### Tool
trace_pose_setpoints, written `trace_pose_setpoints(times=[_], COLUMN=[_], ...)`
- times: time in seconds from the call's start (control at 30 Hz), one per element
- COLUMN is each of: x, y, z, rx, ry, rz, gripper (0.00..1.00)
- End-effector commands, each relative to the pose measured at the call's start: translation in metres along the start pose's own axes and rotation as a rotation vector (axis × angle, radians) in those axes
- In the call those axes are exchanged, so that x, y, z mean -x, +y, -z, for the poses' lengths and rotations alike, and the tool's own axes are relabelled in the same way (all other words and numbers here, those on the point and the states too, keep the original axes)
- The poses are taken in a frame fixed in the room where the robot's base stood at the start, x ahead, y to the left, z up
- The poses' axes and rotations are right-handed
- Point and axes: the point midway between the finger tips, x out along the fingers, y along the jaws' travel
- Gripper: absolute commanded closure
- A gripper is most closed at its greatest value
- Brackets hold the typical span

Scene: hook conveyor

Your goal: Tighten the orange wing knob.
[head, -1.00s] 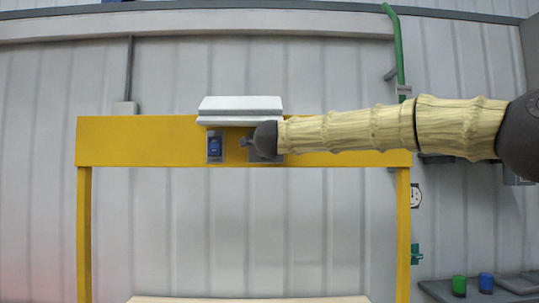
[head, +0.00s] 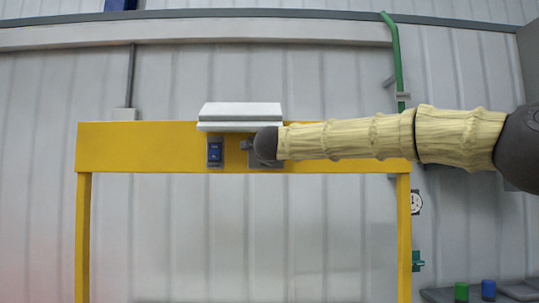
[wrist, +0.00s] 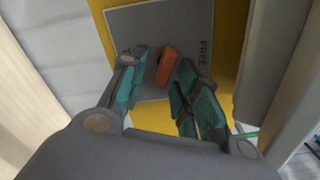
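The orange wing knob (wrist: 166,66) shows in the wrist view on a grey plate (wrist: 195,25) lettered "FREE". The knob is hidden in the head view, where my arm's dark end covers most of the plate (head: 270,166). My gripper (wrist: 161,80) is open, with one teal-padded finger on either side of the knob. A gap shows between the knob and the left finger. The right fingertip is close to the knob; I cannot tell whether it touches.
The plate is on a yellow crossbeam (head: 130,147) between two posts. A white ledge (head: 240,115) juts out just above the plate. Green (head: 461,291) and blue (head: 488,289) cylinders stand at lower right.

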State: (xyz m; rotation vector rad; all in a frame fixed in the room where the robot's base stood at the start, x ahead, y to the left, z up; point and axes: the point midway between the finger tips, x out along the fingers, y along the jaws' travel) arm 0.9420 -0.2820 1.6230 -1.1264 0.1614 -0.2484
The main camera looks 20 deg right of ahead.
Motion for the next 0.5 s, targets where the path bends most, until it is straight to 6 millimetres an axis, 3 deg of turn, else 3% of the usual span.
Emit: trace_pose_setpoints(times=[0.27, 0.5], x=[0.002, 0.027], y=[-0.002, -0.002], z=[-0.001, -0.001], rx=[0.000, 0.000], ry=[-0.001, -0.003], rz=[0.001, 0.001], gripper=[0.68, 0.68])
